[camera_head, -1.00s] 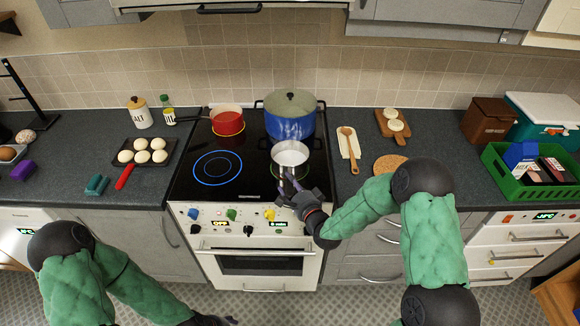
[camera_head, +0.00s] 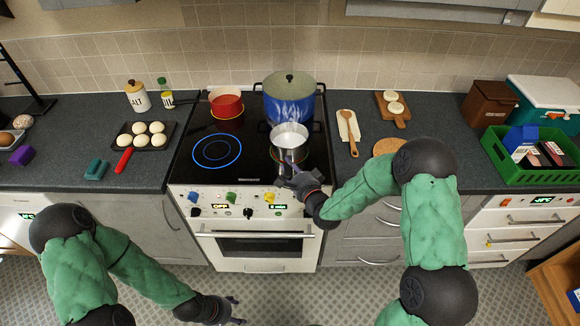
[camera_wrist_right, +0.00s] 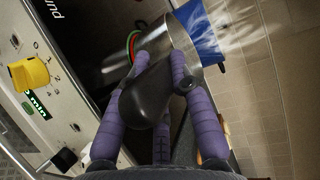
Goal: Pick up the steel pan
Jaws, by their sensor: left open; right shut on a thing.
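The steel pan (camera_head: 289,137) is at the front right of the black cooktop, in front of the blue pot. Its dark handle (camera_wrist_right: 143,108) points towards me. My right gripper (camera_head: 287,174) is shut on the handle, and the right wrist view shows its purple fingers (camera_wrist_right: 160,85) around it. The pan looks upright. Part of a glowing ring shows beside its base; I cannot tell how large any gap beneath it is. My left gripper (camera_head: 236,311) is open and empty, low in front of the stove, far from the pan.
The steaming blue pot (camera_head: 289,103) stands close behind the pan. A red pot (camera_head: 226,106) sits at the back left. A blue-lit ring (camera_head: 217,151) at front left is bare. A wooden spoon (camera_head: 349,130) and round board (camera_head: 388,146) lie to the right.

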